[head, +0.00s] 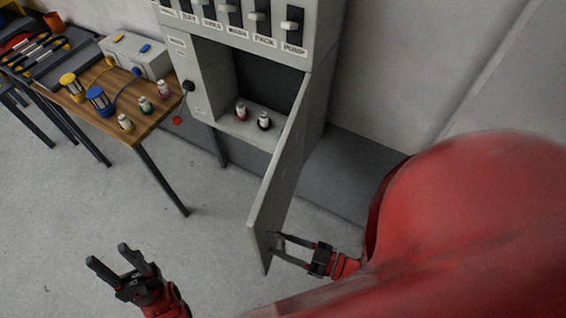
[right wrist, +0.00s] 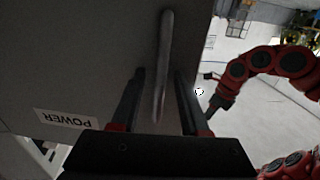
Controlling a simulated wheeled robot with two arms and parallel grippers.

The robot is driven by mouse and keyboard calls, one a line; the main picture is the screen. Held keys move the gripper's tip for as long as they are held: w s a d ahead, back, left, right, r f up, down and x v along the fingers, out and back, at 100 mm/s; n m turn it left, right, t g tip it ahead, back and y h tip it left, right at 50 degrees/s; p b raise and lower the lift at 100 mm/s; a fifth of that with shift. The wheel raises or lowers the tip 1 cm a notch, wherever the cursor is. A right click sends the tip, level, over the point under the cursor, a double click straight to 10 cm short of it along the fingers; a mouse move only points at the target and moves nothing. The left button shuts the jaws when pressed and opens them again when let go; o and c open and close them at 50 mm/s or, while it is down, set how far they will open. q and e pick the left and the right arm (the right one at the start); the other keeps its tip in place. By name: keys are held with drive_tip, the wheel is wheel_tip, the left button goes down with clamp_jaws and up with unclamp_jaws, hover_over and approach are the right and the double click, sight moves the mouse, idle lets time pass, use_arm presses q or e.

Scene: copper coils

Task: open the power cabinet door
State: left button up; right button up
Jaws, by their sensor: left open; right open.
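The power cabinet (head: 210,90) stands at the back, its lower compartment exposed. Its grey door (head: 279,175) is swung well out into the room, seen nearly edge-on. In the right wrist view, the door's face (right wrist: 70,60) carries an upside-down POWER label (right wrist: 68,119) and a bar handle (right wrist: 165,60). My right gripper (head: 274,246) is by the door's free edge. Its fingers are open on either side of the handle; I cannot tell whether they touch it. My left gripper (head: 107,256) is open and empty, left of the door.
Two small bottles (head: 241,111) stand inside the compartment. A row of switches (head: 258,22) is above it. A wooden table (head: 110,100) with coils, bottles and a white box (head: 137,54) stands left of the cabinet. The floor in front is clear.

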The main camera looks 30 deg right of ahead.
drive_tip(key=b+v, duration=0.3)
drive_tip(key=v, duration=1.4)
drive_tip(key=shift+d, duration=0.25)
drive_tip(key=shift+s+f, duration=0.1)
drive_tip(key=shift+s, duration=0.05)
